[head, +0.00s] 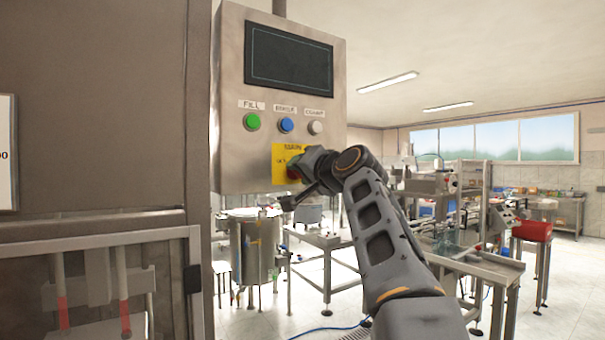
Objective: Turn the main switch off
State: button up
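A steel control panel (229,100) hangs upright at the centre-left in the head view. At its lower right is a yellow plate (281,152) with dark lettering. A red knob (292,171), apparently the main switch, sits on this plate, and only part of its red shows. My gripper (297,181) is right at the knob, reaching in from the right and covering much of it. Whether the fingers touch or grip the knob cannot be made out. The knob's exact angle is hidden.
Above the plate are a green button (252,121), a blue button (286,125) and a whitish button (316,127), under a dark screen (288,57). A steel tank (254,250) stands below. A machine cabinet (95,110) fills the left. Benches with equipment stand at the right.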

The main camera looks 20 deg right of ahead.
dwell(0.4)
jog(key=o, duration=0.9)
jog(key=s+b, duration=0.1)
jog(key=s, duration=0.3)
jog(key=s+d+b, duration=0.1)
jog(key=s, duration=0.4)
jog(key=s+b, duration=0.2)
jog(key=s, duration=0.2)
jog(key=shift+s+d, duration=0.3)
jog(key=shift+s, duration=0.05)
